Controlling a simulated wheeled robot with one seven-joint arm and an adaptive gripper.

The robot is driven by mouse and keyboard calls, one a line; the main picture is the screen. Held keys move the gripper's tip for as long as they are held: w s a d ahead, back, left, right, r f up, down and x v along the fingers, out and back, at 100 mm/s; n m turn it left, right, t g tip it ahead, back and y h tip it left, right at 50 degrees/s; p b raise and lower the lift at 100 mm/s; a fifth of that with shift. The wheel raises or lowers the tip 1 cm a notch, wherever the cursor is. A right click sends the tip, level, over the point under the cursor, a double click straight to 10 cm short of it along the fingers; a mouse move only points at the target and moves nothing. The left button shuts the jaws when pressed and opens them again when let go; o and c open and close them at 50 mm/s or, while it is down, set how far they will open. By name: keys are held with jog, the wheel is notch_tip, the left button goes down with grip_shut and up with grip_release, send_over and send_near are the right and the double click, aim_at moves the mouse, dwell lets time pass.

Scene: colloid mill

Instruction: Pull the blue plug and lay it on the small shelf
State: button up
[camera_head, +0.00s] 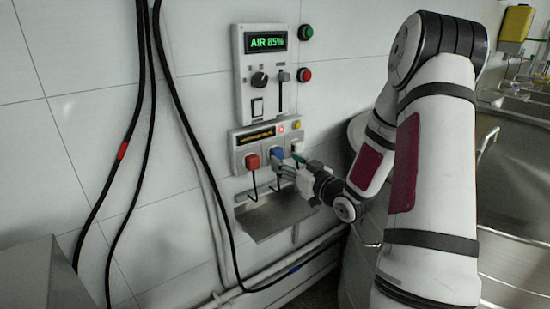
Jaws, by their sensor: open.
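The blue plug (277,154) sits in the middle of the socket panel (238,139) on the tiled wall, partly hidden by my gripper. My gripper (282,165) is open with its fingertips at the blue plug, coming from the lower right. Whether the fingers touch the plug is too small to tell. The small shelf (270,221) is a metal tray on the wall just below the panel. It looks empty, and its right end is partly covered by my gripper.
A red plug (252,161) is left of the blue one, and a white plug (298,147) is right of it. A control box (265,75) reading "AIR 85%" hangs above. Black cables (122,150) hang at left. A steel sink (515,160) stands at right.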

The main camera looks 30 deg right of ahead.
aim_at(279, 156)
jog(key=shift+w+a+b, duration=0.1)
jog(key=shift+w+b, duration=0.3)
jog(key=shift+w, duration=1.7)
grip_shut()
jog(key=s+p, duration=0.2)
jog(key=s, duration=0.4)
dwell(0.8)
